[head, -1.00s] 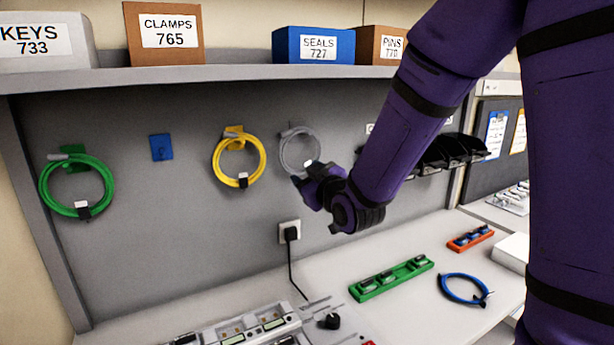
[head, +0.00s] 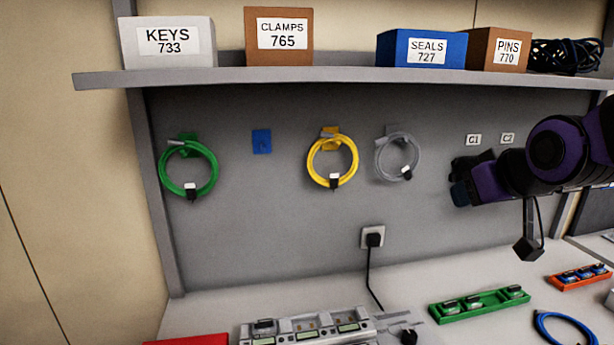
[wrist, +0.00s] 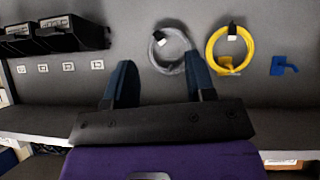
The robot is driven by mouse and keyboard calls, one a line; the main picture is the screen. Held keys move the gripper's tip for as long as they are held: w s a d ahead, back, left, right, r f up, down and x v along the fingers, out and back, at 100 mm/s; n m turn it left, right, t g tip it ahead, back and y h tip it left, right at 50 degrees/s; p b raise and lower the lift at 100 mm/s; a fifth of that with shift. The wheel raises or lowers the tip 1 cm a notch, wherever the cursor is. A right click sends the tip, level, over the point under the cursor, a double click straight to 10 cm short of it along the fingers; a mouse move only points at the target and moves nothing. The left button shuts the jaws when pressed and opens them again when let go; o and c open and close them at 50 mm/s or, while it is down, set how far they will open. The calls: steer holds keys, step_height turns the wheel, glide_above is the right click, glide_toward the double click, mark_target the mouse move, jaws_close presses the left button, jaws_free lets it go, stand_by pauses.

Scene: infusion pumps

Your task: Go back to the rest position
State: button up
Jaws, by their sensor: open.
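My gripper (head: 462,182) is open and empty in the head view, to the right of the grey coiled cable (head: 397,156) and apart from it. The wrist view looks upside down and shows the two blue fingers (wrist: 161,82) spread wide, with nothing held between them. In that view the grey cable (wrist: 155,62) hangs on the wall beyond the fingers. The yellow coil (head: 320,172) hangs left of the grey one. My arm comes in from the right edge.
A green coil (head: 210,181) and an empty blue hook (head: 261,141) are on the left panel. The shelf (head: 330,80) with labelled boxes juts out above. The bench holds a grey device (head: 350,322), a green rack (head: 450,310), an orange rack (head: 566,282) and a blue coil (head: 541,329).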

steer(key=s+d+m+g, duration=0.1)
steer(key=s+g, duration=0.1)
steer(key=s, duration=0.6)
steer(key=s+d+m+g+h, duration=0.1)
steer(key=s+g, duration=0.2)
steer(key=s, duration=0.6)
steer(key=shift+d+r+m, duration=0.15)
steer(key=shift+r+m, duration=0.15)
steer(key=shift+c, duration=0.4)
stand_by(1.7)
